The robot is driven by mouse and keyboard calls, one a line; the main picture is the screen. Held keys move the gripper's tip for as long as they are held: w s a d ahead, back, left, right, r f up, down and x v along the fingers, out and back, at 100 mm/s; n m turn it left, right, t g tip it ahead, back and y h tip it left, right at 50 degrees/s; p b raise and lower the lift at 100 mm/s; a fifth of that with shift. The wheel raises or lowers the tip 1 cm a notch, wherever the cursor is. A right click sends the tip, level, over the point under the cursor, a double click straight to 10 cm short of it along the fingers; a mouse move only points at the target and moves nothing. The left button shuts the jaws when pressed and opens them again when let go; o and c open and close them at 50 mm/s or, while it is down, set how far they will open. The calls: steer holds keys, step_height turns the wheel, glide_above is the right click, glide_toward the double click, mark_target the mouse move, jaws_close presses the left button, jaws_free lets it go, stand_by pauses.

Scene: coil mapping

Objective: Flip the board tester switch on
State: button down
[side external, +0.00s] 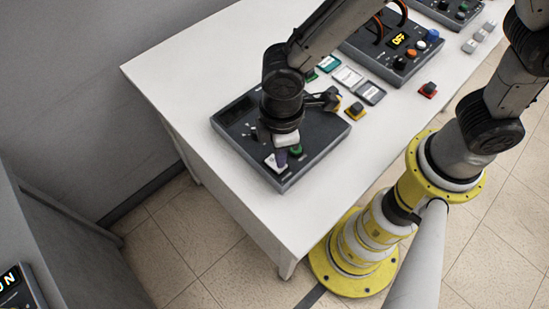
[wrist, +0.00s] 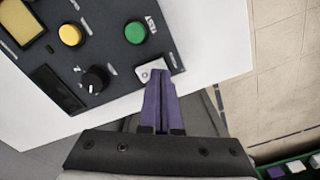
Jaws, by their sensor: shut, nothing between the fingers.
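A dark control box (side external: 232,137) lies at the near left end of the white table; I cannot read its label. Its white switch plate (side external: 271,164) is at the near corner, beside a green button (side external: 296,150). In the wrist view the switch plate (wrist: 147,71) is at the box's edge, between a black knob (wrist: 96,79) and the green button (wrist: 135,32). My gripper (wrist: 159,76) is shut and empty, its purple fingers pointing at the plate and covering part of it. In the side view my gripper (side external: 281,154) is low over the plate. I cannot tell contact or the switch's position.
Another box (side external: 376,55) with a display reading OFF stands farther along the table. The table's near edge is close to the control box.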

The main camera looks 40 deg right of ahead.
steer(key=shift+f, duration=0.75)
stand_by(0.3)
steer(key=shift+r, duration=3.55)
steer(key=w+d+r+m+t+y, duration=0.1)
steer(key=w+d+r+m+t, duration=0.15)
steer(key=d+r, duration=0.5)
steer(key=w+d+r+m+t, duration=0.1)
steer(key=d+r+m+t, duration=0.1)
steer(key=d+r+m, duration=0.5)
steer(key=s+d+m+t+h, duration=0.1)
steer(key=s+d+m, duration=0.1)
steer(key=s+d, duration=0.8)
steer(key=shift+s+d+f, duration=0.35)
steer(key=shift+s+d, duration=0.05)
steer(key=shift+s, duration=0.4)
